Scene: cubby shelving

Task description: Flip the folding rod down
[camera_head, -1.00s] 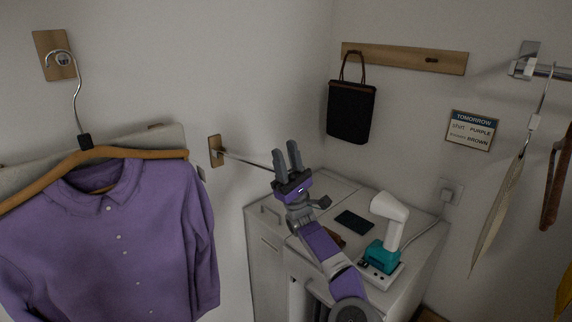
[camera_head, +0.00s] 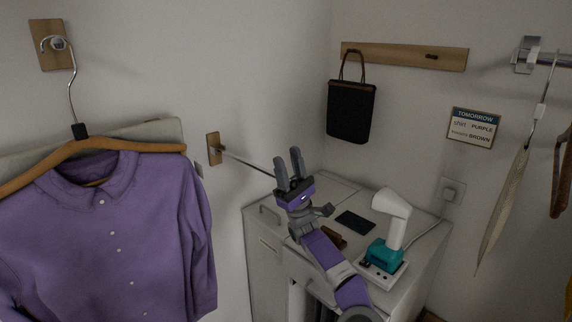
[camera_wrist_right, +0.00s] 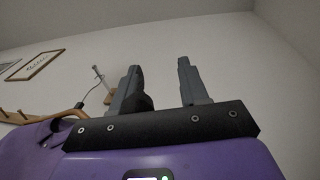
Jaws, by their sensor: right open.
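The thin metal folding rod (camera_head: 248,163) sticks out from a small wooden wall plate (camera_head: 214,148) on the left wall. It runs right and slightly down in the picture, and its far end is hidden behind my right gripper. My right gripper (camera_head: 288,160) is open and empty, fingers pointing up, in front of the rod's far end. I cannot tell whether it touches the rod. In the right wrist view my right gripper (camera_wrist_right: 157,75) shows two fingers apart with nothing between them. My left gripper is not in view.
A purple shirt (camera_head: 120,235) hangs on a wooden hanger at left. A white cabinet (camera_head: 262,245) below carries a dark phone (camera_head: 355,222) and a white-and-teal device (camera_head: 388,230). A black bag (camera_head: 350,112) hangs on the back wall. A sign (camera_head: 473,128) is at right.

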